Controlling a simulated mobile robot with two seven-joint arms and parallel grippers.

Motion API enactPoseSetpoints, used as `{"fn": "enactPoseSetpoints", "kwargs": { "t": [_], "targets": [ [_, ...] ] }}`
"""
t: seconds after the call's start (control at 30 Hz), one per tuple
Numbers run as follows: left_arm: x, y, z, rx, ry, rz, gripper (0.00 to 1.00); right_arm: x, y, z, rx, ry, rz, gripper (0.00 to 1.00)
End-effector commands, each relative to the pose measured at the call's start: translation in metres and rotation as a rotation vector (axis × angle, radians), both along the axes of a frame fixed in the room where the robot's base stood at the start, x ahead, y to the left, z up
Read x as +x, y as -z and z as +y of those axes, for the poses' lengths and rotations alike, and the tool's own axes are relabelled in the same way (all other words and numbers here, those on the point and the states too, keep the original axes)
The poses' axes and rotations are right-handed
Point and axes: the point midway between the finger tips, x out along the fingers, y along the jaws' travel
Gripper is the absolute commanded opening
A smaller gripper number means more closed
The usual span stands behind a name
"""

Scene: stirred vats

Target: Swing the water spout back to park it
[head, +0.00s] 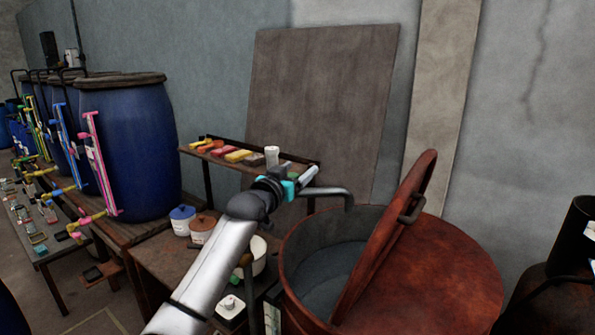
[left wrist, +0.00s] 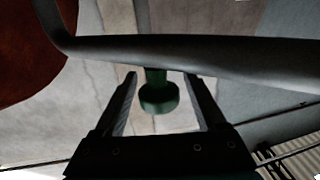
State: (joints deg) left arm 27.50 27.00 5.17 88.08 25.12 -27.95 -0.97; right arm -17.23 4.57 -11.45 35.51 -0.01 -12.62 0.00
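The grey water spout (head: 332,190) is a bent pipe whose down-turned end hangs over the open side of the rust-red vat (head: 440,275). In the left wrist view the spout (left wrist: 190,55) crosses the upper part of the picture, just past my fingertips. A green knob (left wrist: 158,97) on a short stem sits under the pipe, between the two fingers, with a gap on each side. My left gripper (head: 308,176) is at the spout's near part, and in the wrist view the gripper (left wrist: 160,78) is open. My arm and gripper hide the spout's base. My right gripper is not in view.
The vat's hinged lid (head: 385,240) stands raised beside the spout. A shelf (head: 225,162) with coloured blocks is behind my left gripper. Blue barrels (head: 130,150) and lidded tubs (head: 183,219) stand to the left. A large brown board (head: 320,100) leans on the wall.

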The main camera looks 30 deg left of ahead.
Motion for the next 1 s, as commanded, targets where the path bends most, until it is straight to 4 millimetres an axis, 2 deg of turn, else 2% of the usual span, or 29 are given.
{"fn": "enactPoseSetpoints", "kwargs": {
  "t": [0.07, 0.63, 1.0],
  "targets": [
    [-0.0001, 0.0002, -0.0001, 0.000, 0.000, 0.000, 0.64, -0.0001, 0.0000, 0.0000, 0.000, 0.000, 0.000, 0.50],
    [-0.0003, 0.0004, 0.0001, 0.000, 0.000, 0.001, 0.00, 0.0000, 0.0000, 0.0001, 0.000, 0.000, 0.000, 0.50],
    [-0.0003, 0.0006, 0.0001, 0.000, 0.000, 0.001, 0.00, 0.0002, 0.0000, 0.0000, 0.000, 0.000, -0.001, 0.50]
  ]
}}
